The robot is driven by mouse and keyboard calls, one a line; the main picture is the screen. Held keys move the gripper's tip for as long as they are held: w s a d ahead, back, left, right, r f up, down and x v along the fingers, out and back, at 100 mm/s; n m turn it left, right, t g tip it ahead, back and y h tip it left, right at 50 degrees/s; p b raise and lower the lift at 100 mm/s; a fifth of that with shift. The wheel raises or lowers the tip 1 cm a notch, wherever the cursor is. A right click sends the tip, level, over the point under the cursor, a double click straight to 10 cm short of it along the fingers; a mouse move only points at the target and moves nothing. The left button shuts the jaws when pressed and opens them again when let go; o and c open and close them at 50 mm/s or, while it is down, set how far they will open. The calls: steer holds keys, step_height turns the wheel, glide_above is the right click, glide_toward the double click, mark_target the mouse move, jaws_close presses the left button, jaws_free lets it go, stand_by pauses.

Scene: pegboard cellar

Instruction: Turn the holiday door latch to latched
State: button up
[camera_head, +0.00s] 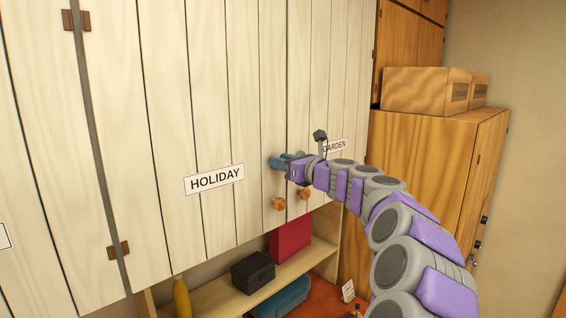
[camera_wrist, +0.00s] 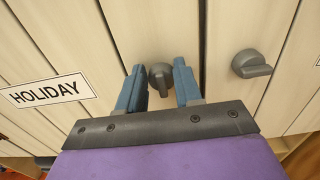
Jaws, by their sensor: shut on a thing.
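The HOLIDAY door (camera_head: 165,120) is a pale plank cabinet door with a printed label (camera_head: 215,179), which also shows in the wrist view (camera_wrist: 46,92). Its latch (camera_wrist: 160,77) is a small grey turn-knob near the door's right edge; its grip part looks roughly upright in the wrist view. My gripper (camera_wrist: 160,84) has its blue fingers on either side of this knob and is shut on it. In the head view my gripper (camera_head: 280,162) is at the door face and hides the latch.
A second grey latch (camera_wrist: 252,64), its grip pointing right, is on the neighbouring door by the GARDEN label (camera_head: 335,146). Two round wooden knobs (camera_head: 278,204) (camera_head: 303,193) sit below my gripper. A shelf underneath holds a black box (camera_head: 253,272) and a red box (camera_head: 289,243).

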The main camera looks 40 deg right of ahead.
steer(key=shift+c, duration=1.3)
steer(key=n+b, duration=0.3)
steer(key=n, duration=0.3)
steer(key=a+f+n+b, duration=0.1)
steer(key=n+b, duration=0.2)
steer(key=n, duration=0.3)
steer(key=n+b, duration=0.4)
steer(key=n, duration=0.1)
steer(key=shift+a+f+n, duration=0.15)
steer(key=shift+f+n, duration=0.25)
steer(key=o, duration=1)
steer(key=shift+r, duration=0.1)
